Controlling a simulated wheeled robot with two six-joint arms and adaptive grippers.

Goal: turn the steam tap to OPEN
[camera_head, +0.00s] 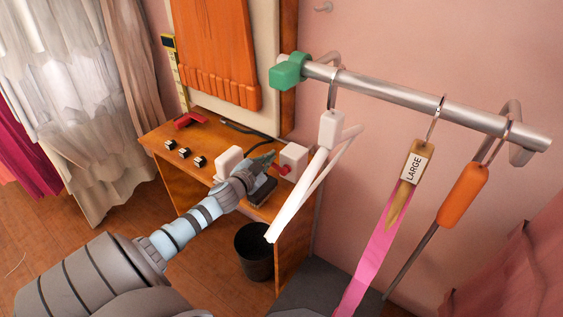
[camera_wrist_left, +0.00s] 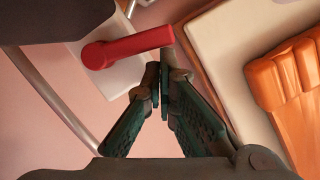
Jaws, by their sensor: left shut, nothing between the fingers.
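The steam tap shows in the left wrist view as a red lever (camera_wrist_left: 128,47) on a white box (camera_wrist_left: 122,80). The lever lies nearly level, with its free end to the right. In the head view the white box (camera_head: 294,155) stands at the right end of the wooden desk, with a little of the red lever (camera_head: 281,169) showing. My left gripper (camera_wrist_left: 164,68) is shut and empty, its fingertips close by the lever's free end; I cannot tell if they touch. In the head view my left gripper (camera_head: 270,158) reaches the box from the left. No OPEN marking is readable.
The wooden desk (camera_head: 155,140) holds several small black-and-white switches and a red object (camera_head: 189,119). A black bin (camera_head: 254,252) stands below.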

